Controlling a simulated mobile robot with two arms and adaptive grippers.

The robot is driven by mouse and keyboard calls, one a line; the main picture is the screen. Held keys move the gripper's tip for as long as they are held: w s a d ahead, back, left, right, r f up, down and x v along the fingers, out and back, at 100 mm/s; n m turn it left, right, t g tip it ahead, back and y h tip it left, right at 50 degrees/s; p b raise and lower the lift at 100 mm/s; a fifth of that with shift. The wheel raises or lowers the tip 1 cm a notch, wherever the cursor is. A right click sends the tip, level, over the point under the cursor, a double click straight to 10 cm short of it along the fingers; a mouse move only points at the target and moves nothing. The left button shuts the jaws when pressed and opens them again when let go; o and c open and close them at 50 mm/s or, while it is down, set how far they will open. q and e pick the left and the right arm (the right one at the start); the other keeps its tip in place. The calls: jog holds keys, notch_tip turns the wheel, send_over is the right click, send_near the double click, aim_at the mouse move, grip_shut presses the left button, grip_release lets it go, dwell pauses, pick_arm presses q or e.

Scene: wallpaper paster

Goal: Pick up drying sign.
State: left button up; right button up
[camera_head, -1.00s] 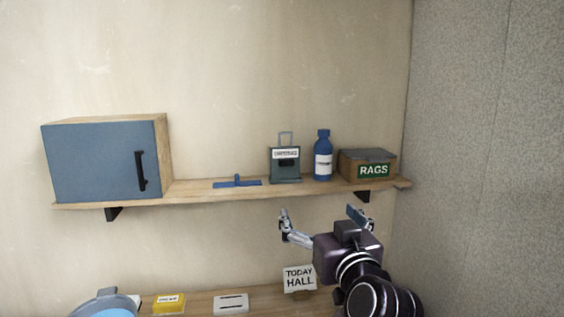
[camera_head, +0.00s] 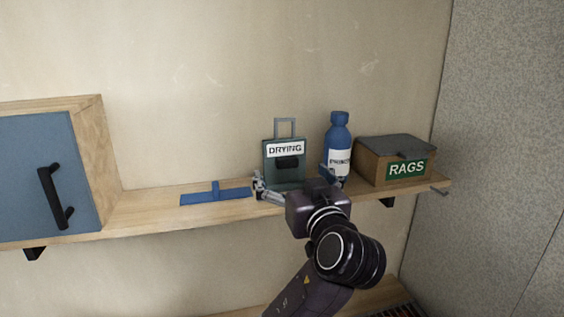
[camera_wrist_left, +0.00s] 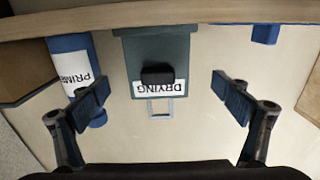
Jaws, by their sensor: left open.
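The drying sign (camera_head: 284,174) is a dark green upright panel with a white DRYING label, a black knob and a grey loop handle on top. It stands on the wall shelf (camera_head: 140,212). My left gripper (camera_head: 294,184) is open in front of the sign's lower part, its fingers spread to either side. In the left wrist view the sign (camera_wrist_left: 150,52) appears upside down, between the fingers of the open gripper (camera_wrist_left: 161,100). The gripper holds nothing. My right gripper is not in view.
A blue primer bottle (camera_head: 338,136) stands just right of the sign, close to my right-hand finger. A RAGS box (camera_head: 370,163) is farther right. A flat blue tool (camera_head: 216,196) lies to the left, then a blue-doored cabinet (camera_head: 25,170). The wall is behind.

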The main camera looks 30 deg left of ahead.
aim_at(289, 166)
pick_arm(q)
jog(key=shift+w+a+r+p, duration=0.3)
jog(key=shift+w+a+p, duration=0.2)
jog(key=shift+a, duration=0.1)
jog(key=p+x, duration=0.2)
jog(key=x, duration=0.2)
jog(key=shift+w+a+f, duration=0.15)
jog(key=shift+w, duration=0.2)
jog(key=shift+w+a+f, duration=0.1)
jog(key=shift+c, duration=0.8)
jog(key=c, duration=1.2)
jog(key=shift+o, duration=0.2)
notch_tip(289, 166, up, 20)
jog(key=b, duration=0.3)
jog(key=shift+b, duration=0.4)
